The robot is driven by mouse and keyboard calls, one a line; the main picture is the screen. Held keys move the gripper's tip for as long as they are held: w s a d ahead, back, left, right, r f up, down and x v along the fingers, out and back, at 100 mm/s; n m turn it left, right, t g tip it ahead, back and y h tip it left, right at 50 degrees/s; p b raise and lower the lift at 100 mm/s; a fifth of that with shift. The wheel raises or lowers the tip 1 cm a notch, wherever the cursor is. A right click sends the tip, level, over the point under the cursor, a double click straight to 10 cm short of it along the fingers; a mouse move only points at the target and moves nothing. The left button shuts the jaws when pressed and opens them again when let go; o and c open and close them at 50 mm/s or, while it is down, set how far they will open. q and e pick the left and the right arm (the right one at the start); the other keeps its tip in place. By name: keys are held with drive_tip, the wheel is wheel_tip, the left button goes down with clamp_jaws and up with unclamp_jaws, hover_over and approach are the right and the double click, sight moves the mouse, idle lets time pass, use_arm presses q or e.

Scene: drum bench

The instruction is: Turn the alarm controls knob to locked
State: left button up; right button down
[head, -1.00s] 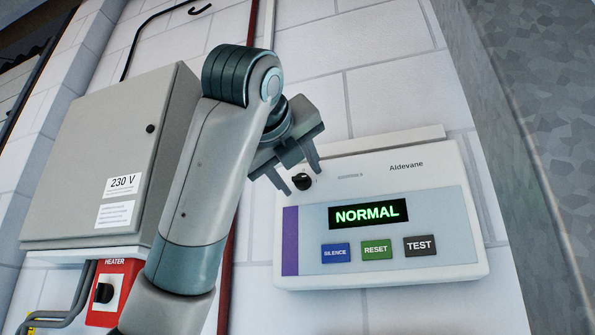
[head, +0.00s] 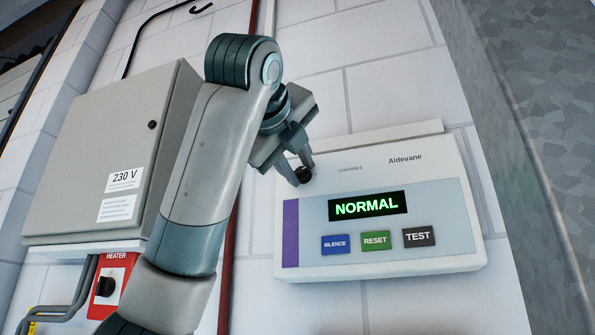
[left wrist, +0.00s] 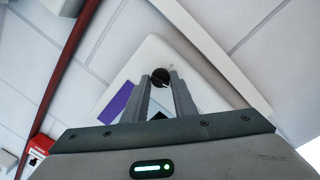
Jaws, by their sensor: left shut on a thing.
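The alarm panel (head: 460,250) is a white box marked Aldevane on the wall, with a green NORMAL display (head: 367,206). Its small black controls knob (head: 304,175) sits at the panel's upper left. My left gripper (head: 301,172) is shut on the knob, with a finger on either side of it. In the left wrist view the dark round knob (left wrist: 160,77) shows between the two fingertips. The knob's pointer direction is hidden by the fingers, and the label beside it is too small to read surely. My right gripper is not in view.
Silence, reset and test buttons (head: 376,241) lie below the display. A grey 230 V cabinet (head: 100,150) and a red heater switch (head: 108,287) are at the left. A red pipe (head: 228,270) runs down behind my arm. A grey metal surface (head: 540,120) stands at the right.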

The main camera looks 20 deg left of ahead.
use_arm(q)
drive_tip(key=n+b, duration=0.1)
drive_tip(key=n, duration=0.2)
drive_tip(key=shift+n, duration=0.3)
drive_tip(key=n+b, duration=0.1)
drive_tip(key=n, duration=0.2)
drive_tip(key=shift+g+h+b, duration=0.3)
drive_tip(key=shift+b, duration=0.1)
drive_tip(key=n+b, duration=0.1)
drive_tip(key=n, duration=0.2)
drive_tip(key=shift+a+n, duration=0.1)
drive_tip(key=shift+n, duration=0.2)
drive_tip(key=shift+r+n+h+b, duration=0.1)
drive_tip(key=shift+n+h+b, duration=0.4)
drive_tip(key=shift+n, duration=0.9)
drive_tip(key=o, duration=1)
drive_tip(key=shift+a, duration=0.1)
